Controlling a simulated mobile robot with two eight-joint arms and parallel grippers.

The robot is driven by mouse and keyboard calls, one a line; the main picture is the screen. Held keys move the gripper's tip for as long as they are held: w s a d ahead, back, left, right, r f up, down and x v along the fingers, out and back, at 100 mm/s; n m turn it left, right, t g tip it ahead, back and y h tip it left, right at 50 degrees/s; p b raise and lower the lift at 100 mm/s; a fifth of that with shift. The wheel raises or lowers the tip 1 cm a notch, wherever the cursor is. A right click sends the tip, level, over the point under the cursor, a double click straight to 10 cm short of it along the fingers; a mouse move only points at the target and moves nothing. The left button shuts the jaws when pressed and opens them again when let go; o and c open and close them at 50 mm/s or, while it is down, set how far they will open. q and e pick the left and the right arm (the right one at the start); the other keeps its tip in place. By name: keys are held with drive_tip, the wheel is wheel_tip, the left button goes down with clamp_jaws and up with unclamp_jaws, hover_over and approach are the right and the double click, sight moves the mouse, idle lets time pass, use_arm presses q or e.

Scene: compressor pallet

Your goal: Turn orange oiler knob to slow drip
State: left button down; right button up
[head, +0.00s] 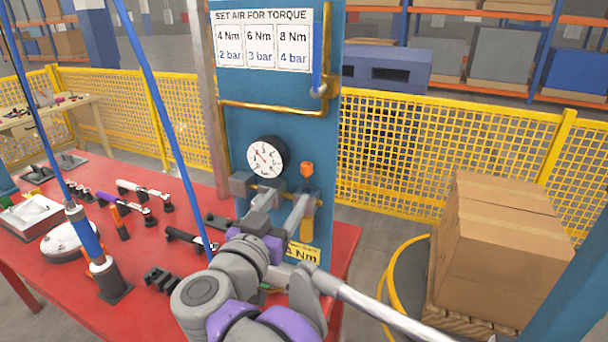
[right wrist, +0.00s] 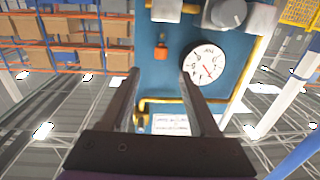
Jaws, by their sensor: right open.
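The orange oiler knob (head: 307,169) sits on top of the oiler at the right side of the blue panel (head: 290,110). In the right wrist view the orange knob (right wrist: 161,51) appears beyond the fingertips, between their lines. Below it in the head view is the oiler's amber bowl (head: 306,229), partly covered by my gripper. My right gripper (head: 286,194) is in front of the panel, just below and left of the knob. Its two fingers (right wrist: 160,75) are spread with nothing between them, and the knob looks untouched. My left gripper is not in view.
A round pressure gauge (head: 266,157) is left of the knob, close to my right fingers. A brass pipe (head: 270,107) runs above it. The red table (head: 140,250) holds several tools. Cardboard boxes (head: 500,240) stand at right. A yellow fence (head: 390,150) is behind.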

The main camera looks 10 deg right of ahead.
sight(305, 171)
drive_tip(key=x, duration=1)
drive_tip(key=shift+w, duration=0.35)
clamp_jaws()
